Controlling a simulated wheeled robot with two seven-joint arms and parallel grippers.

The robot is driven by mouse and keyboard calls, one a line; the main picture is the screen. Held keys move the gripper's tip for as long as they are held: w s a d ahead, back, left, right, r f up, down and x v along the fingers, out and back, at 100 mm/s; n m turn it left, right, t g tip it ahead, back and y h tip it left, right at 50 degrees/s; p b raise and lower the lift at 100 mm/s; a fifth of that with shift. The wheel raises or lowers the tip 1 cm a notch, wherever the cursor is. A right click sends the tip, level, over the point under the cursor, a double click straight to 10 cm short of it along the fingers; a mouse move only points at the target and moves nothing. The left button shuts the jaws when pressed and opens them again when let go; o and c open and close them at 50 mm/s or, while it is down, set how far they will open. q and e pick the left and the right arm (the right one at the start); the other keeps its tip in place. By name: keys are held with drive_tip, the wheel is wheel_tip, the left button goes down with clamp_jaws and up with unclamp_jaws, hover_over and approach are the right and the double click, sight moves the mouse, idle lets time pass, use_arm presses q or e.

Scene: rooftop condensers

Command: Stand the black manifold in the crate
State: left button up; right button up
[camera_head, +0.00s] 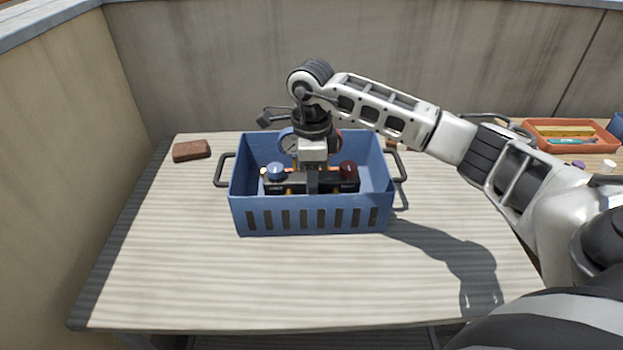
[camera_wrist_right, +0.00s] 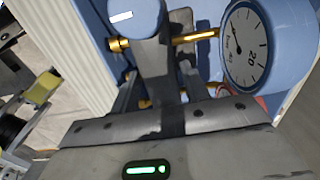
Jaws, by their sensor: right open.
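The blue crate (camera_head: 262,219) stands on the table, with slots in its front wall and a dark handle at each end. The black manifold (camera_head: 338,184) is inside it, upright, with a blue knob (camera_head: 275,171), a red knob (camera_head: 347,170) and gauges above. The blue-rimmed gauge (camera_head: 289,143) also shows large in the right wrist view (camera_wrist_right: 246,46). My right gripper (camera_head: 312,183) points down into the crate at the manifold's middle, between the knobs, jaws open around or beside its body. The manifold's underside is hidden by the crate's front wall. My left gripper is out of view.
A brown brick (camera_head: 192,151) lies at the table's back left. An orange tray (camera_head: 565,146) with tools sits on a surface to the right. A concrete wall (camera_head: 210,70) stands behind the table. The table's front and left are clear.

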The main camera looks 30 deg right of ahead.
wheel_tip(320, 180, up, 10)
drive_tip(key=shift+r, duration=0.25)
drive_tip(key=shift+f, duration=0.1)
idle(0.5)
